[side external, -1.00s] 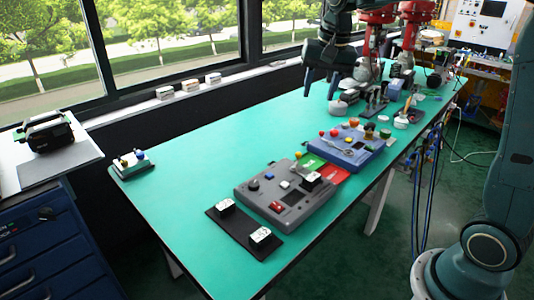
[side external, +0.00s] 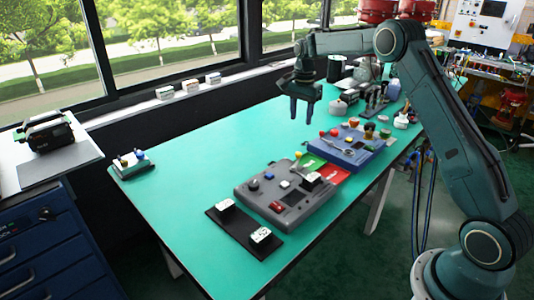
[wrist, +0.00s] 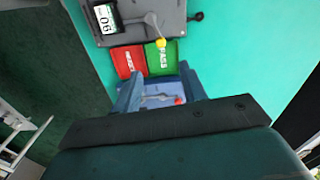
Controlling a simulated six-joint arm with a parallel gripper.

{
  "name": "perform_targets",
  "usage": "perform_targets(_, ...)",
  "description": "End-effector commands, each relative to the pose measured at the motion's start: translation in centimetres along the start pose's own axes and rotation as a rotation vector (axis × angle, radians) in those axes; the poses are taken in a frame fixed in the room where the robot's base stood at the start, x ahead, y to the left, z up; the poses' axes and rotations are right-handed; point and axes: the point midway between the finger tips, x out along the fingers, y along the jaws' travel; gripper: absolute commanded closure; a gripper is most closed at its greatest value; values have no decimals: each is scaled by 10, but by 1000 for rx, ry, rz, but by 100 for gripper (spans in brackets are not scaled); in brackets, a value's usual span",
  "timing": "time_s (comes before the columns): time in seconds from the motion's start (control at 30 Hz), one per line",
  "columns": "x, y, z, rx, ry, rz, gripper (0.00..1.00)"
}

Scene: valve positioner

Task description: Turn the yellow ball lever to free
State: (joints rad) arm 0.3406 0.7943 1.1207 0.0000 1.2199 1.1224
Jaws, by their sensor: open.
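The yellow ball lever (side external: 298,155) stands at the back edge of the grey control box (side external: 262,198). In the wrist view the yellow ball (wrist: 160,43) sits on the end of a short lever on the grey box (wrist: 120,32). My gripper (side external: 302,115) is open and empty, pointing down above the table, behind the grey box and well clear of the lever. In the wrist view its two fingers (wrist: 160,85) frame part of the blue box, and the yellow ball lies beyond their tips. I cannot read any position marking by the lever.
A blue box (side external: 350,155) with red, yellow and green knobs stands beside the grey one. Green (side external: 312,161) and red (side external: 333,174) cards lie between them. A black strip (side external: 238,238) with white blocks lies in front.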

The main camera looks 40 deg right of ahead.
Motion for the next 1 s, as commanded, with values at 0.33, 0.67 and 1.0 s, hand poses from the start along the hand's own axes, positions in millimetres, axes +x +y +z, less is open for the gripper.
perform_targets(0.33, 8, -2, -4, 22, -3, 7, 58)
perform_targets(0.67, 29, -1, -4, 21, -4, 9, 58)
perform_targets(1.0, 79, -1, -4, 20, -4, 10, 58)
